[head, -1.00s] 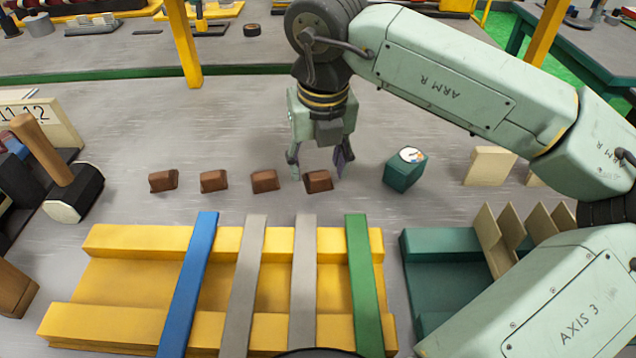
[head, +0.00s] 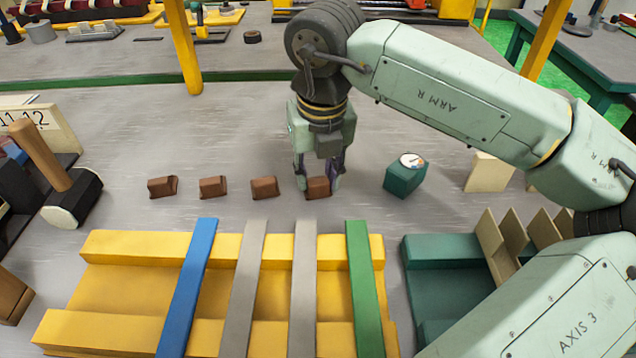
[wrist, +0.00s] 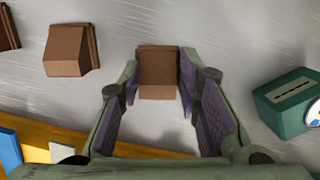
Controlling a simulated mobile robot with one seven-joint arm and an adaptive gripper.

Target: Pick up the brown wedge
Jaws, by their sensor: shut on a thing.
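Several brown wedges stand in a row on the grey table. The rightmost brown wedge (head: 318,187) is between the fingers of my gripper (head: 319,180). In the wrist view that wedge (wrist: 158,74) lies between the purple-padded fingertips (wrist: 160,88), which are shut on it. It appears to be at table level; I cannot tell whether it is clear of the surface. The other wedges are to its left, the nearest one (head: 264,187) a short way off; it also shows in the wrist view (wrist: 70,50).
A green box with a dial (head: 404,178) stands to the right of my gripper. In front is a yellow rack (head: 110,290) with blue, grey and green strips across it. A hammer (head: 70,195) stands at left. The table behind the wedges is clear.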

